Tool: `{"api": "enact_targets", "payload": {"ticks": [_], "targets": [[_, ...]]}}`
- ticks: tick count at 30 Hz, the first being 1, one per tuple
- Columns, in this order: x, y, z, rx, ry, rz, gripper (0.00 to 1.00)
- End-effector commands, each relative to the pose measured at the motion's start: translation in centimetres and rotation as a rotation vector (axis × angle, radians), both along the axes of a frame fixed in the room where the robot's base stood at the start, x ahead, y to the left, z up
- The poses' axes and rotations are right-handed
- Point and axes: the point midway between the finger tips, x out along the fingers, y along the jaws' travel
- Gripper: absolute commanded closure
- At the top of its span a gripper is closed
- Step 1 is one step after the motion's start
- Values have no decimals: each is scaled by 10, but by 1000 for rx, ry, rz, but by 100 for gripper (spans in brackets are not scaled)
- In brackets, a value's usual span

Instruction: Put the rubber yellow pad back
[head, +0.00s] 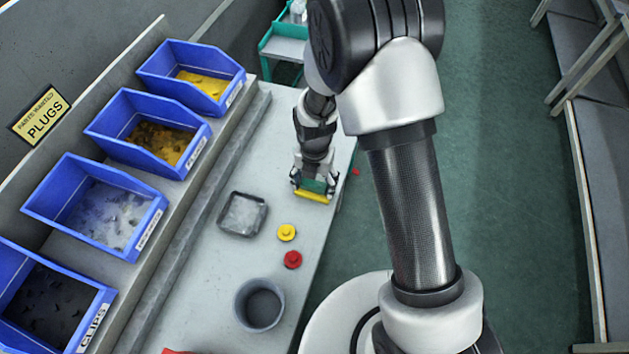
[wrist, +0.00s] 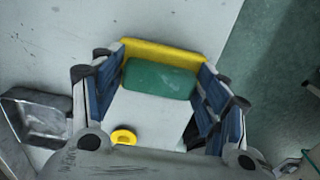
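The yellow pad (head: 312,196) is at the tips of my gripper (head: 314,188), near the right edge of the bench. In the wrist view the yellow pad (wrist: 170,54) spans the space between the two blue-lined fingers (wrist: 161,72), and a green block-like face (wrist: 160,78) lies against its near side. The fingers appear to touch both ends. I cannot tell whether the green part and the yellow part are one piece, or whether the pad is clear of the bench top.
A grey square tray (head: 261,216), a yellow round piece (head: 287,232), a red round piece (head: 292,260) and a grey cup (head: 239,312) stand on the bench (head: 200,290). Several blue bins (head: 150,172) line the left. A small red thing (head: 355,171) shows beyond the bench edge.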

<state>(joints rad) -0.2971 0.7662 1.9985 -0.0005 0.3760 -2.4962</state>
Motion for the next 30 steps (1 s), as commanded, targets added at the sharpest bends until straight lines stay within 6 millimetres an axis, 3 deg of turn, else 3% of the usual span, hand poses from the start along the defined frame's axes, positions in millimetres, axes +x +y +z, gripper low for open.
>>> {"api": "enact_targets", "payload": {"ticks": [5,17,20,30], "targets": [[0,0,0,0,0,0,18],[0,0,5,0,0,0,18],[0,0,18,1,-1,0,18],[1,0,91,1,-4,0,18]]}}
